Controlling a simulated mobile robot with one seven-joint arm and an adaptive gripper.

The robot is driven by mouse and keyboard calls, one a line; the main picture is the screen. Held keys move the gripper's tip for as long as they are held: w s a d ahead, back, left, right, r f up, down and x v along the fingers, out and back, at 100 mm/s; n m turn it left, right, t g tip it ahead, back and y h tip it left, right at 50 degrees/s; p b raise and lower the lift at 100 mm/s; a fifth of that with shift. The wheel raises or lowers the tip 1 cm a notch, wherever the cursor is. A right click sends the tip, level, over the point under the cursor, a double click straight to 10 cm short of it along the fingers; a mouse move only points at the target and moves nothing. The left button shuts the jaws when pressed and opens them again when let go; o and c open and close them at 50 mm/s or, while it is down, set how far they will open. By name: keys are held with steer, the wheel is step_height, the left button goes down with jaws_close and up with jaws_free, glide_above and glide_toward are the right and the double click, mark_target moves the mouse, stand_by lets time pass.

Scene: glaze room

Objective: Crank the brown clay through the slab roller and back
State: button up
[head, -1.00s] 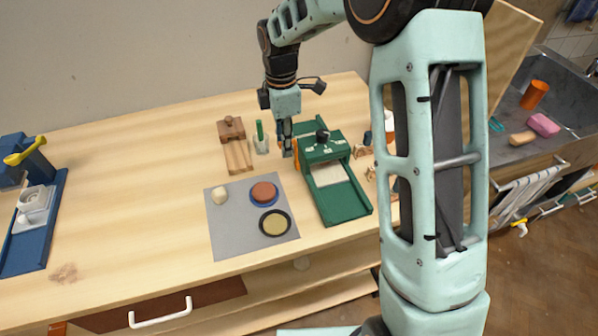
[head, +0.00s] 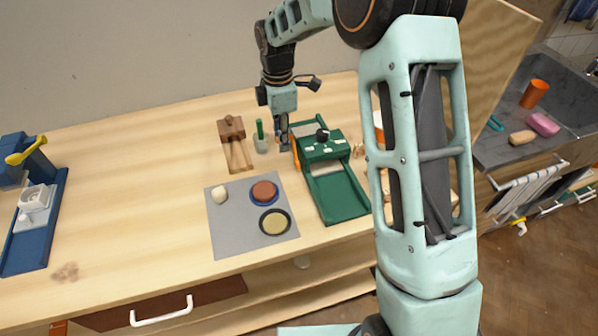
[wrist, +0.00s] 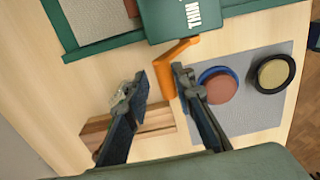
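The green slab roller (head: 341,196) stands on the bench, its bed running toward the front edge. A pale slab or cloth piece (head: 326,167) lies on the bed, partly under the roller housing. A brown clay disc (head: 264,191) sits on a blue dish on the grey mat; it also shows in the wrist view (wrist: 220,88). The orange crank (wrist: 168,82) sticks out at the roller's left side. My gripper (wrist: 161,72) is at the crank, with the handle between its fingers. A strip of bench shows between the left finger and handle, so the fingers look apart.
The grey mat (head: 224,238) also holds a pale lump (head: 219,194) and a black-rimmed dish (head: 275,222).

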steer(key=shift+w+f, duration=0.1)
steer(key=shift+f, duration=0.05)
steer(key=shift+w+a+f, duration=0.25)
steer(key=shift+w+f, duration=0.55)
steer(key=shift+w, duration=0.05)
steer(key=shift+s+d+r, duration=0.15)
steer(key=shift+s+r, duration=0.2)
steer(key=shift+s, duration=0.2)
steer(key=shift+s+d+r, duration=0.15)
steer(key=shift+s+r, duration=0.15)
steer(key=shift+s, duration=0.2)
steer(key=shift+s+d+r, duration=0.15)
steer(key=shift+s, duration=0.3)
steer(key=shift+s+d+r, duration=0.1)
steer(key=shift+s+r, duration=0.05)
steer(key=shift+s, duration=0.3)
steer(key=shift+r, duration=0.1)
steer(key=shift+s+d+r, duration=0.15)
steer(key=shift+s+r, duration=0.1)
steer(key=shift+s, duration=0.3)
steer(key=shift+s+d+r, duration=0.15)
steer(key=shift+s+r, duration=0.1)
steer(key=shift+s, duration=0.3)
